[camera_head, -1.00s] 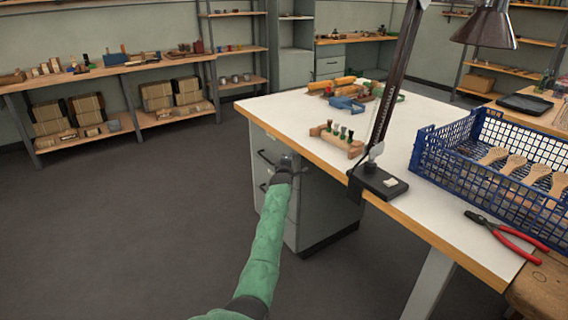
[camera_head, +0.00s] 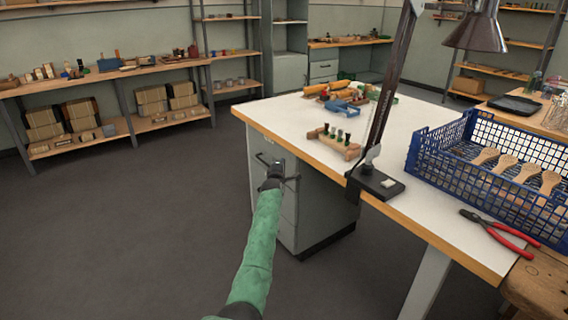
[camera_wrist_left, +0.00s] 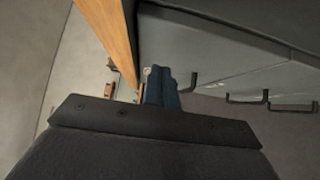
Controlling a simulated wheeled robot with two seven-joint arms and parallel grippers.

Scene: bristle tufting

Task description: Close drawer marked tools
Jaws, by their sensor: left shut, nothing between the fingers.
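A grey drawer cabinet (camera_head: 314,205) stands under the left end of the white-topped workbench. Its front faces left and carries dark bar handles, and one handle (camera_head: 263,158) shows just left of my gripper. My left gripper (camera_head: 277,166) is shut and empty in front of the upper drawer fronts, partly covering them. In the left wrist view the shut fingers (camera_wrist_left: 161,88) point along the grey drawer front (camera_wrist_left: 215,55), close to the nearest handle (camera_wrist_left: 192,81). I cannot tell whether they touch. Small labels on the fronts are unreadable. I cannot tell how far any drawer is open.
The workbench (camera_head: 285,119) overhangs the cabinet with a wooden edge. On it are a lamp base (camera_head: 376,184), a wooden rack (camera_head: 336,145), a blue crate (camera_head: 480,197) and red-handled pliers (camera_head: 499,230). The floor (camera_head: 140,230) left of the cabinet is clear.

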